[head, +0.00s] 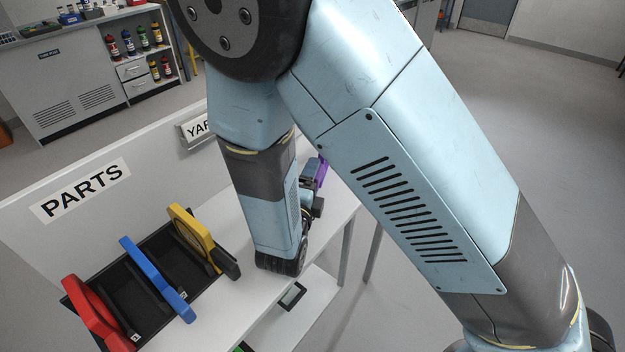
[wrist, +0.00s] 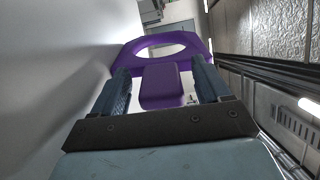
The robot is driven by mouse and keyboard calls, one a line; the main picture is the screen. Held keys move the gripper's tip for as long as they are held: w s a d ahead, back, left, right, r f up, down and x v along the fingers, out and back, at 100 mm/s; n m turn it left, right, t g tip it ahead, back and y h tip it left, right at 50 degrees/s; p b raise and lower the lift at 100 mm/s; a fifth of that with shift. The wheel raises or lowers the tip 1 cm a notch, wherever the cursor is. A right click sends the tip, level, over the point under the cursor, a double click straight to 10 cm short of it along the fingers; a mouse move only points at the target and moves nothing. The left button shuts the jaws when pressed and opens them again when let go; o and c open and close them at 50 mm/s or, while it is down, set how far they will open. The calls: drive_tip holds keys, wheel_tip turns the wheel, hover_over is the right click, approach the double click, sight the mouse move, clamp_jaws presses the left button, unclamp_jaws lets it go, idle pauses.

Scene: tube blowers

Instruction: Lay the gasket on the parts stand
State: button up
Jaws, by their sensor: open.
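A purple gasket (wrist: 162,50) with a round opening and a handle-like tab (wrist: 162,86) shows in the wrist view. My gripper (wrist: 163,84) is open, with one finger on each side of the tab and a small gap visible on both sides. In the head view only a bit of the purple gasket (head: 321,172) shows beyond my arm, and the fingers are mostly hidden. The black parts stand (head: 183,268) is on the bench at the left under a PARTS sign (head: 80,190). It holds a red piece (head: 92,312), a blue piece (head: 155,278) and a yellow piece (head: 195,238).
A grey panel (head: 130,160) stands behind the parts stand. A second sign (head: 198,130), partly covered by my arm, reads "YAR". The white bench (head: 240,300) has bare surface in front of my arm. A cabinet with bottles (head: 135,60) is far back left.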

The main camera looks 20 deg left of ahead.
drive_tip(key=s, duration=1.2)
drive_tip(key=shift+r, duration=0.1)
drive_tip(key=shift+w+d+r+m+h, duration=0.2)
drive_tip(key=shift+w+d+m+h, duration=0.05)
drive_tip(key=shift+w+m+h, duration=0.05)
drive_tip(key=w+d+r+m+g+h, duration=0.3)
drive_tip(key=d+r+m+g, duration=0.1)
drive_tip(key=d+m, duration=0.4)
drive_tip(key=w+d+r+m+g+h, duration=0.3)
drive_tip(key=d+r+m+g, duration=0.1)
drive_tip(key=d+m, duration=0.5)
drive_tip(key=w+d+r+m+g+h, duration=0.3)
drive_tip(key=d+r+m+g+h, duration=0.1)
drive_tip(key=d+m, duration=0.4)
drive_tip(key=s+d+r+m+y, duration=0.4)
drive_tip(key=d+r+m, duration=0.3)
drive_tip(key=m, duration=0.7)
drive_tip(key=s+d+r+m+y, duration=0.4)
drive_tip(key=d+r+m+y, duration=0.2)
drive_tip(key=m, duration=0.8)
drive_tip(key=shift+d+r+y, duration=0.3)
drive_tip(key=shift+d+r, duration=0.1)
drive_tip(key=shift+r, duration=0.1)
